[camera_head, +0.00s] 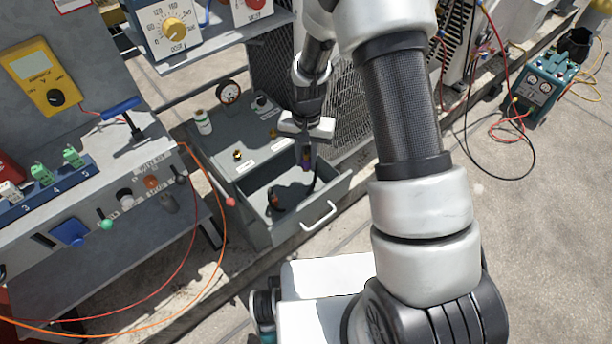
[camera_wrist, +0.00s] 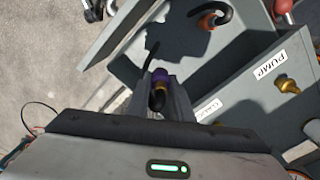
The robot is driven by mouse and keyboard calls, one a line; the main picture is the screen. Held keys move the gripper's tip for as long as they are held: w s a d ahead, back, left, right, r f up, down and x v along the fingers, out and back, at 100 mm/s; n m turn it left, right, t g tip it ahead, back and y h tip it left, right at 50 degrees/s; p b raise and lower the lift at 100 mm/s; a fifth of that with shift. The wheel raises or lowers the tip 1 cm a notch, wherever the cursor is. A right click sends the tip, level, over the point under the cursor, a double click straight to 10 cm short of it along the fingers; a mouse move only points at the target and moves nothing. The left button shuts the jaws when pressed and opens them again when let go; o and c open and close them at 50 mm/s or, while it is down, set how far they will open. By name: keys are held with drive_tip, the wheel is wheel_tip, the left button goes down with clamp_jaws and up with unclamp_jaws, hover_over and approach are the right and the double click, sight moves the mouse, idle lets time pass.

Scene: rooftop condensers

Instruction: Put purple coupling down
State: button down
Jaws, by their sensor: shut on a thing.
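My gripper (camera_head: 306,152) is shut on the purple coupling (camera_head: 307,161) and points down over the open grey drawer (camera_head: 335,196). In the wrist view the purple coupling (camera_wrist: 161,76) sits between the two fingers of my gripper (camera_wrist: 161,88), with a dark curved part below it. The coupling appears to be above the drawer floor; its exact height is hard to tell. Its lower end is partly hidden in the head view.
A dark curved piece with an orange part (camera_head: 276,199) lies in the drawer's left side; it also shows in the wrist view (camera_wrist: 212,18). The drawer front has a white handle (camera_head: 319,216). The grey panel (camera_head: 235,152) behind has a brass fitting (camera_head: 238,155). Orange cable (camera_head: 219,237) hangs left.

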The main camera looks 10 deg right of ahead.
wheel_tip(320, 180, down, 6)
drive_tip(key=shift+f+b, duration=0.25)
drive_tip(key=shift+b, duration=0.35)
drive_tip(key=shift+f+b, duration=0.45)
drive_tip(key=shift+f, duration=0.05)
drive_tip(key=c, duration=1.6)
unclamp_jaws()
drive_tip(key=shift+o, duration=0.2)
drive_tip(key=shift+r, duration=0.1)
